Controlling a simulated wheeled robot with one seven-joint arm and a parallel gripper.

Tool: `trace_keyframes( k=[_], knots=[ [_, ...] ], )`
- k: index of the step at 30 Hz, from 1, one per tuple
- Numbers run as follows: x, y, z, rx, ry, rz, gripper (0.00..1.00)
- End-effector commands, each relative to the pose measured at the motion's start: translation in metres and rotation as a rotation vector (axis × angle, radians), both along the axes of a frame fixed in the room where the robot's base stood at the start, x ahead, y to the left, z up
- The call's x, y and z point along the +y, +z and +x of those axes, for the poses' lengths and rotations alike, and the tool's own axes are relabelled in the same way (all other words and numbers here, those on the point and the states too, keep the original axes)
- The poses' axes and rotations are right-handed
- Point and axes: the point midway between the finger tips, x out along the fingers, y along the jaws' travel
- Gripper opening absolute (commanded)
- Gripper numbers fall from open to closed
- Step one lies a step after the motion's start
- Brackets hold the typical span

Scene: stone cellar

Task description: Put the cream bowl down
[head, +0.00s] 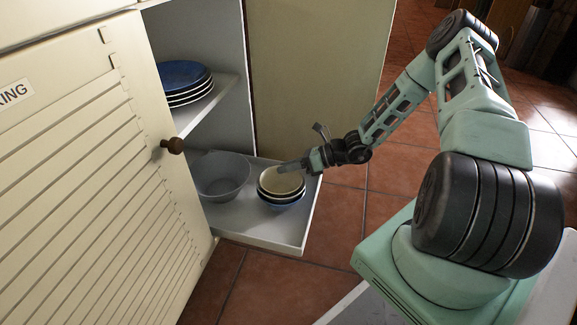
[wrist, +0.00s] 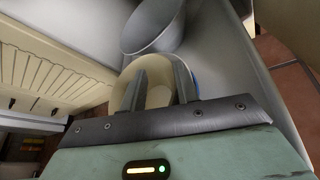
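The cream bowl (head: 283,183) is upright on top of a small stack of bowls on the pull-out lower shelf. Below it show another pale, dark-rimmed bowl and a blue bowl (head: 284,206). My gripper (head: 284,168) reaches in from the right, its fingertips at the bowl's far rim. In the wrist view my gripper (wrist: 158,85) has its two fingers well apart, with the cream bowl (wrist: 158,96) showing between and beyond them. The fingers hide part of the bowl, and any touch between finger and rim is hard to tell.
A large grey bowl (head: 221,178) stands left of the stack on the pull-out shelf (head: 240,222). Blue plates (head: 184,78) are stacked on the shelf above. The open slatted door (head: 90,170) with its knob (head: 173,146) is at left. Tiled floor lies right of the shelf.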

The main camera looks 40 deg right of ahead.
Motion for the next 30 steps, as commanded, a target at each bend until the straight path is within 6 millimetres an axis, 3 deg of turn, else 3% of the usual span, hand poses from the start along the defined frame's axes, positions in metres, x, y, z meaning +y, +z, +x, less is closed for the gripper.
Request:
trace_keyframes(
  k=[7, 11, 21, 30],
  knots=[
    [-0.001, -0.001, -0.001, 0.004, -0.001, -0.003, 0.33],
    [-0.001, 0.009, -0.001, 0.004, -0.002, -0.004, 0.33],
    [-0.051, 0.042, -0.038, 0.004, -0.004, -0.002, 0.33],
    [-0.085, 0.054, -0.064, 0.002, -0.003, -0.001, 0.33]
  ],
)
